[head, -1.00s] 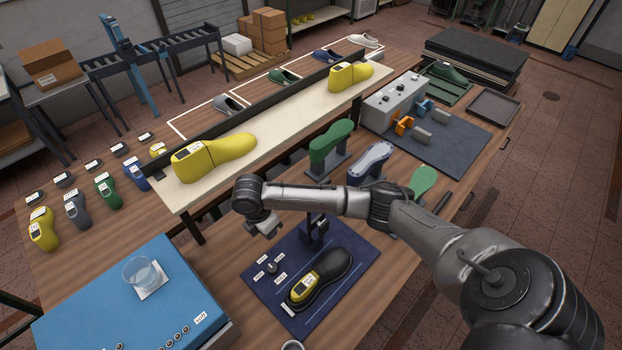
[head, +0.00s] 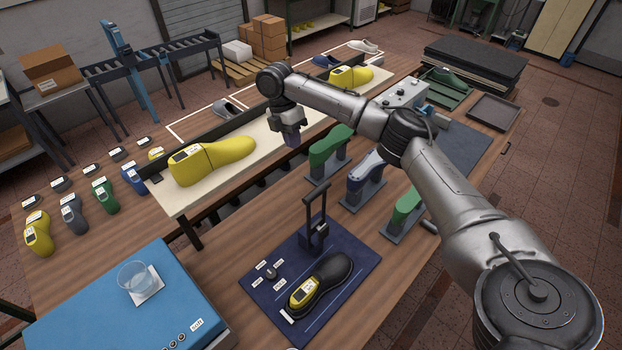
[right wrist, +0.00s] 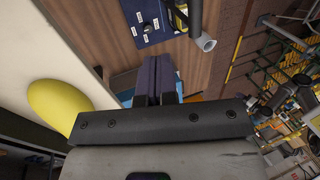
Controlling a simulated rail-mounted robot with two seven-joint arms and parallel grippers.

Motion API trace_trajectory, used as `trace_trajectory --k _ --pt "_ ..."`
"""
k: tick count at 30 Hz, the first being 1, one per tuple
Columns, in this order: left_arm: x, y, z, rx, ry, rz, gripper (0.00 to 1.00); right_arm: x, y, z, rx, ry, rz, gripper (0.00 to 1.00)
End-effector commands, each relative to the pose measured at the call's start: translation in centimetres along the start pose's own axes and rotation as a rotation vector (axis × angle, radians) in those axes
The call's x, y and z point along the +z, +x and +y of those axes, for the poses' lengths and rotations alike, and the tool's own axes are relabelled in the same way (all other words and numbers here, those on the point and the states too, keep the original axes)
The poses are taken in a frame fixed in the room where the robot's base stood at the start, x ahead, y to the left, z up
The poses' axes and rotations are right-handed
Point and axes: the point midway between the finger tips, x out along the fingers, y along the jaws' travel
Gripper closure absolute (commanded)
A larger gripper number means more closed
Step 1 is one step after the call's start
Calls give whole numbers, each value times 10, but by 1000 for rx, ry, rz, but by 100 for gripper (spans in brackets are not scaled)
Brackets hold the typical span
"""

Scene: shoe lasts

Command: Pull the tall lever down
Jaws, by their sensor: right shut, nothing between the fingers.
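My right gripper (head: 293,139) is raised beyond the lever, by the front edge of the cream shelf, apart from the lever. Its dark fingers (right wrist: 158,78) are together and empty in the right wrist view. A grey tube end (right wrist: 205,43) shows there by the mat; I cannot tell if it is the lever's. My left gripper is out of view.
Large yellow lasts (head: 212,160) stand on the cream shelf (head: 260,155). Green and blue-grey lasts on stands (head: 365,170) are right of the lever. A blue box (head: 120,310) with a glass cup (head: 138,280) is at front left. Bare wood lies left of the mat.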

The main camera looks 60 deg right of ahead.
Motion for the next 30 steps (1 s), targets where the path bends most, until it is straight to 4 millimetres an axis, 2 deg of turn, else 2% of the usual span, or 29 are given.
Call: trace_trajectory --k 4,8,15,23,30 --pt "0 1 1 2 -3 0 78 0 3 0 0 0 0 100" --pt "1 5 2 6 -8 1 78 -1 15 1 -2 -2 0 100" --pt "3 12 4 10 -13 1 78 0 54 0 -3 -1 -1 100" --pt "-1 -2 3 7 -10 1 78 0 98 -1 -3 1 -2 100" --pt "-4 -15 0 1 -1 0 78 0 111 -24 0 -1 -3 100"
